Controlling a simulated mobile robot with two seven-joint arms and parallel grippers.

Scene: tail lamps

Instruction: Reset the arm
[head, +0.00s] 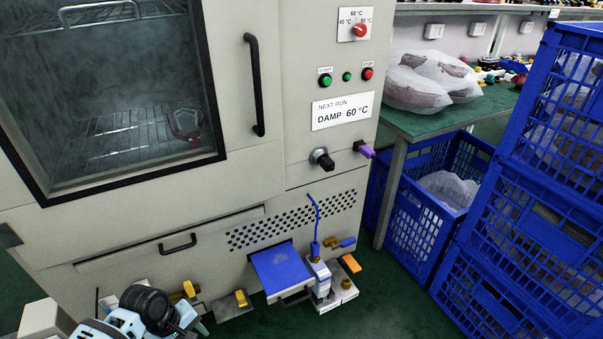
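A light blue and black part of my arm (150,308) shows at the bottom left of the head view, in front of the cabinet's lower edge. I cannot make out any gripper fingers on it. My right arm and its gripper do not show. The test cabinet (238,160) stands in front of me with its window door closed. A reddish lamp-like thing (184,125) is dimly visible on the wire rack behind the glass. The label (343,112) reads "NEXT RUN DAMP 60 °C". The red temperature dial (360,30) sits below the 60 °C mark.
A blue plate (284,268) sticks out low at the cabinet's front, beside a small grey-white device (319,278) and orange and yellow parts. Blue crates (530,190) stack at the right. A green-topped bench (420,122) holds wrapped bags.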

